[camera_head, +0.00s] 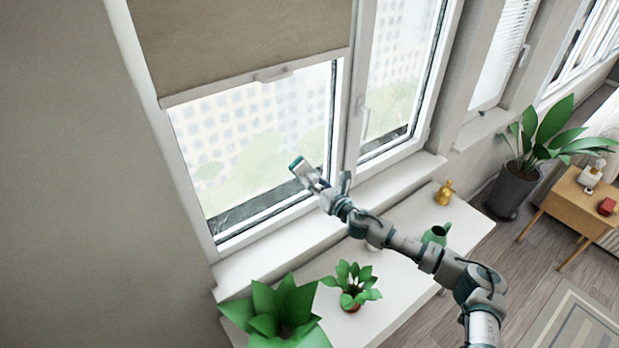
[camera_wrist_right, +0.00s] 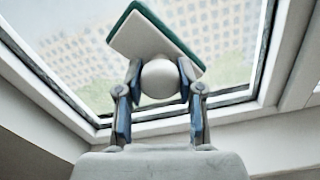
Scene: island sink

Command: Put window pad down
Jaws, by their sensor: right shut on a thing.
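The window pad (camera_wrist_right: 155,42) is a white block with a green edge and a round white knob (camera_wrist_right: 160,79). In the right wrist view my right gripper (camera_wrist_right: 158,85) is shut on the knob, with one finger on each side. The pad is tilted and held up before the window glass. In the head view the pad (camera_head: 297,163) is small, at the tip of my right gripper (camera_head: 318,183), above the window sill. I cannot tell whether the pad touches the glass. My left gripper is not in view.
A brown blind (camera_head: 245,40) covers the upper window. Below the sill (camera_head: 400,192), a white table (camera_head: 385,310) holds potted plants (camera_head: 352,288), a green watering can (camera_head: 436,235) and a gold ornament (camera_head: 444,193). Bare table top lies between them. A large plant (camera_head: 513,188) stands right.

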